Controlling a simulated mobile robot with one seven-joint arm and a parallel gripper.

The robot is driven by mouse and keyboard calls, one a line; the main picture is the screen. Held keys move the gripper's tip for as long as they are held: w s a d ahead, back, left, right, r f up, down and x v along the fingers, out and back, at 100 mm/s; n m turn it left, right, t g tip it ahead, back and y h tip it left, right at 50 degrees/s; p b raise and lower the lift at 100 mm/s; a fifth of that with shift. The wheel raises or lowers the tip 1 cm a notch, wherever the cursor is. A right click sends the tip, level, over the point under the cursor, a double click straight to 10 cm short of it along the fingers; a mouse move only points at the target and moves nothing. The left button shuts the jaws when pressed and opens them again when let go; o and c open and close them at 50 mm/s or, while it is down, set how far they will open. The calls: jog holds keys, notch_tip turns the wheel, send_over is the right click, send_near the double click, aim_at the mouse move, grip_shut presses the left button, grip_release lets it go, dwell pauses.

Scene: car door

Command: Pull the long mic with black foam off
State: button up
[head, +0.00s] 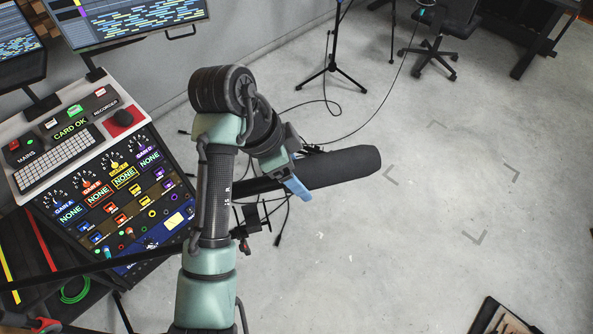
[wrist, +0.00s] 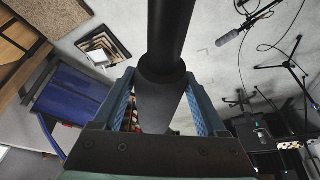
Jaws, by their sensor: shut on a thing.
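The long mic with black foam (head: 345,165) lies across the middle of the head view, its rounded foam end to the right. A thinner dark rod continues left behind my arm. My gripper (head: 297,188) is at the left part of the foam, with a blue finger showing against it. In the wrist view the dark mic (wrist: 168,30) runs between the blue fingers of my gripper (wrist: 160,85), which is shut on it. The thicker section sits between the fingers. My arm hides part of the mic and whatever is at its left end.
A mixer panel (head: 115,195) with knobs and screens stands at left, below monitors (head: 130,18). A black clamp and cables (head: 255,218) hang below the mic. A stand (head: 333,65) and office chair (head: 440,40) are at the back.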

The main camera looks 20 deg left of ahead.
aim_at(302, 166)
jog(key=shift+r+p, duration=2.4)
jog(key=shift+r, duration=0.05)
jog(key=shift+f, duration=0.15)
